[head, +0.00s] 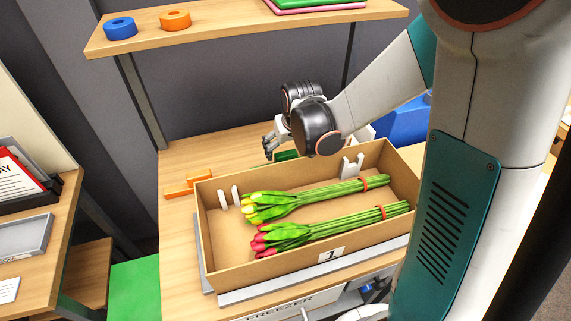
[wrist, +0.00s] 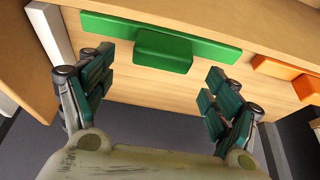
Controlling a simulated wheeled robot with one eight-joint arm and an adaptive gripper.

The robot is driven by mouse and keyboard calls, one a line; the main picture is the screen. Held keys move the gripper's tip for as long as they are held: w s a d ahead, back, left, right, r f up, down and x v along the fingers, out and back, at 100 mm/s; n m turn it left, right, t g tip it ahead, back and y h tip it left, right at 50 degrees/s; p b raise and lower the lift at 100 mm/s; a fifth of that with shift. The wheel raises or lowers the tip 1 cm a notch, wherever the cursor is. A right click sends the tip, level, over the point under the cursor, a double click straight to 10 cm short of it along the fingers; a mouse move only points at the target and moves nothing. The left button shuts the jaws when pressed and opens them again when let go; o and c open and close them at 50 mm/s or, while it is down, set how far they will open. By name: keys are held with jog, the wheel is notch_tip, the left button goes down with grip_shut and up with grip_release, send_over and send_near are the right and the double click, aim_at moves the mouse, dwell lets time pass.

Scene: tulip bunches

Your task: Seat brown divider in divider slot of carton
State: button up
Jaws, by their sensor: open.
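The open carton (head: 262,271), labelled 1, holds two tulip bunches, yellow (head: 310,198) and pink (head: 330,229). A pair of white slot pieces (head: 229,197) stands at its left end, and another pair (head: 352,165) stands by its back wall. I cannot pick out a brown divider. My gripper (head: 269,150) is behind the carton over the table. In the wrist view my gripper (wrist: 160,73) is open, with its fingers either side of a green bar's raised block (wrist: 163,50) and apart from it. The green bar (wrist: 110,24) also shows partly in the head view (head: 286,155).
An orange piece (head: 187,185) lies left of the carton and also shows in the wrist view (wrist: 275,67). A shelf (head: 220,27) with blue and orange rings hangs above the back. A blue bin (head: 403,122) stands behind at right. The table's back left is clear.

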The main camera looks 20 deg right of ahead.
aim_at(286, 153)
jog(key=x, duration=0.1)
jog(key=b+x, duration=0.1)
jog(key=x, duration=0.2)
jog(key=shift+s+f, duration=0.15)
jog(key=shift+s, duration=0.1)
jog(key=shift+s, duration=0.1)
jog(key=shift+c, duration=0.3)
jog(key=c, duration=1.1)
jog(key=shift+r, duration=0.2)
